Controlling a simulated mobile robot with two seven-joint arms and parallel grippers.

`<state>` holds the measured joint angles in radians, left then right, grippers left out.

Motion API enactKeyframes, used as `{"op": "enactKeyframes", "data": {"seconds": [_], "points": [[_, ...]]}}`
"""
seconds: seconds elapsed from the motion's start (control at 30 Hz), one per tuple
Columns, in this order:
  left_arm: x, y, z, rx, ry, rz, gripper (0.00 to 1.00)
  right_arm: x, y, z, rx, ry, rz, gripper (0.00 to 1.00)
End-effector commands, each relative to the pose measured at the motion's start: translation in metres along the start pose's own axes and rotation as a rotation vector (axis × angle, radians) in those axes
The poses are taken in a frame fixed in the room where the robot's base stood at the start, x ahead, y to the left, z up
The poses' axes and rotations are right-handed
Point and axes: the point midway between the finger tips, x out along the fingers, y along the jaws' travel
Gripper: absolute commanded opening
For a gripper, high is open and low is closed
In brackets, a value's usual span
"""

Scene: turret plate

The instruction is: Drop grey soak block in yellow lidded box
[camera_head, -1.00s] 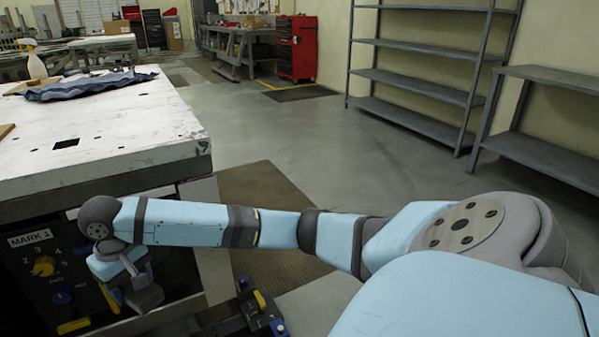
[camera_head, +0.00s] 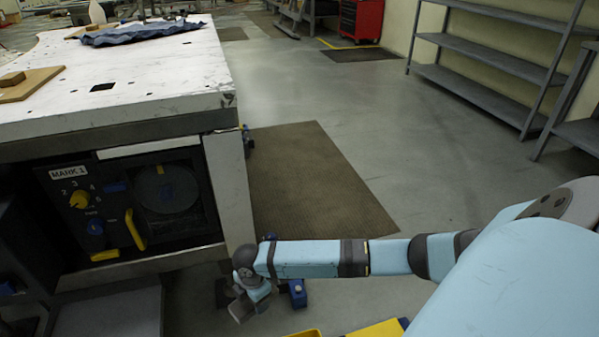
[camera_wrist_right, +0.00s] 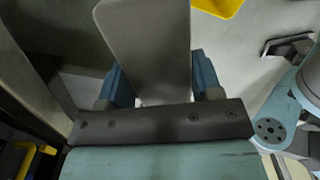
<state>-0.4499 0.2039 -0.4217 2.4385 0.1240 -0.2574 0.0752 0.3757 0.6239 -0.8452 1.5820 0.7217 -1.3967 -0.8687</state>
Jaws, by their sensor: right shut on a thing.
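My right gripper (camera_wrist_right: 153,85) is shut on a plain grey block (camera_wrist_right: 145,40), held between its two blue fingers in the right wrist view. In the head view my right gripper (camera_head: 247,300) hangs low over the floor, to the right of the bench's front leg; the block is hard to make out there. Yellow pieces (camera_head: 378,329) (camera_head: 303,333) show at the bottom edge of the head view, and a yellow corner (camera_wrist_right: 218,6) shows at the top of the wrist view. They are cut off, so I cannot tell whether they belong to the lidded box. My left gripper is not in view.
A white-topped bench (camera_head: 150,75) stands at the left, with a dark panel marked MARK 1 (camera_head: 70,173) below its top. A brown mat (camera_head: 310,185) lies on the floor beside it. Grey shelves (camera_head: 490,60) stand at the back right. The floor between is clear.

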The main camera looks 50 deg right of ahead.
Motion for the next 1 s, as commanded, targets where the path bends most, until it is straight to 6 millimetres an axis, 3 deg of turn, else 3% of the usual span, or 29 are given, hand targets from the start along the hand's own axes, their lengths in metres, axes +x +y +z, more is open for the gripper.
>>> {"op": "enactKeyframes", "data": {"seconds": [0.03, 0.2, 0.4, 0.67, 1.0], "points": [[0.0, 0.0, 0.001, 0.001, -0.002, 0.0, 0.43, 0.024, -0.016, 0.006, -0.112, -0.004, -0.008, 0.32], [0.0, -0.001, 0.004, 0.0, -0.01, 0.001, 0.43, 0.087, -0.064, 0.024, -0.543, -0.014, -0.01, 0.32], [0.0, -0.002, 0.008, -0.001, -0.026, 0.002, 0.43, 0.135, -0.11, 0.039, -0.925, -0.024, -0.015, 0.32], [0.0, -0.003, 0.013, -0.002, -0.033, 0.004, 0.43, 0.157, -0.131, 0.046, -1.103, -0.027, -0.015, 0.32], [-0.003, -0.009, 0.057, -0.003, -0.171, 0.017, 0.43, 0.188, -0.131, 0.046, -1.105, -0.027, -0.016, 0.32]]}}
